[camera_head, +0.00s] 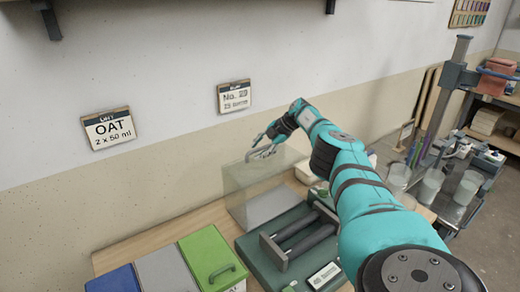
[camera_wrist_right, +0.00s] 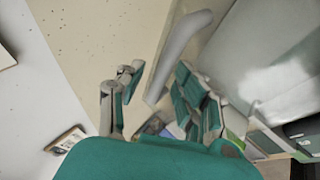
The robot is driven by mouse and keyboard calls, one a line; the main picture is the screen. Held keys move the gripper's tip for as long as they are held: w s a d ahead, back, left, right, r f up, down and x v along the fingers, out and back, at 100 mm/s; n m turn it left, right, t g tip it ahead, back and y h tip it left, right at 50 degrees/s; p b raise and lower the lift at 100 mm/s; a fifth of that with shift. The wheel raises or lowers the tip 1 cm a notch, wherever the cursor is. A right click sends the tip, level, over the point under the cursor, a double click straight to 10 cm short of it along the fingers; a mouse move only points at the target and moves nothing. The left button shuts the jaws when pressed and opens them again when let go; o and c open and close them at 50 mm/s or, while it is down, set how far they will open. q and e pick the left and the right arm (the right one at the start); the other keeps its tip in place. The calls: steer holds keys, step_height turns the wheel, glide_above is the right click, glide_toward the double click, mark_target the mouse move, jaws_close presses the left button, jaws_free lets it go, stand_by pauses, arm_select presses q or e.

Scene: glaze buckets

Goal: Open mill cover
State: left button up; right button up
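The mill is a dark green base (camera_head: 247,248) with two dark rollers (camera_head: 305,238) on the bench. A clear, box-like cover (camera_head: 240,190) stands at its back left, and the rollers show uncovered in front of it. The cover also fills the right of the right wrist view (camera_wrist_right: 275,70). My right gripper (camera_head: 262,146) is at the cover's top edge. In the right wrist view its fingers (camera_wrist_right: 160,75) are apart, with a pale bar-like handle (camera_wrist_right: 185,45) between them. I cannot tell whether either finger touches it. My left gripper is out of view.
Blue, grey and green lidded bins (camera_head: 207,255) stand left of the mill. Wall signs, OAT (camera_head: 109,129) and No. 29 (camera_head: 234,97), hang behind. Clear beakers (camera_head: 432,186) and a stand (camera_head: 450,85) are at the right, beyond my right arm. Open air lies above the bins.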

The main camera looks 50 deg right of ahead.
steer(key=shift+f, duration=0.1)
steer(key=shift+s+d+r, duration=0.1)
steer(key=shift+s+r, duration=0.1)
steer(key=shift+r, duration=0.1)
steer(key=v, duration=1.1)
steer(key=shift+r, duration=0.15)
steer(key=shift+s, duration=0.15)
